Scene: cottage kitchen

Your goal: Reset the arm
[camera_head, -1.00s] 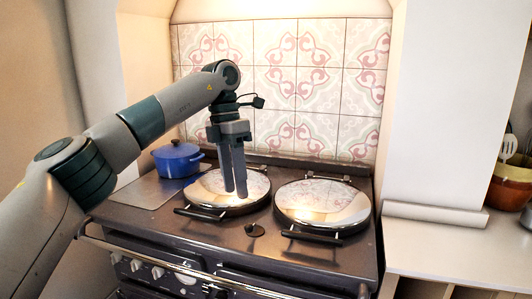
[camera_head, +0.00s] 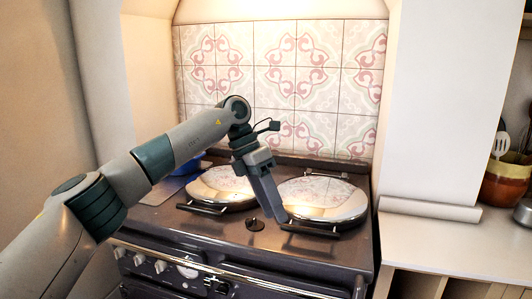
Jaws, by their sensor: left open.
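My left arm comes in from the left and reaches over the range cooker. My left gripper (camera_head: 277,216) points down and to the right, in front of the gap between the two round lids. Its fingers overlap each other in this view, and nothing shows between them. It is open and holds nothing that I can see. My right gripper is not in view.
The dark range cooker (camera_head: 165,222) has a left lid (camera_head: 215,187) and a right lid (camera_head: 325,195), both closed. A blue pot (camera_head: 192,164) is mostly hidden behind my arm. A pale counter (camera_head: 440,245) with a utensil pot (camera_head: 504,184) stands at right.

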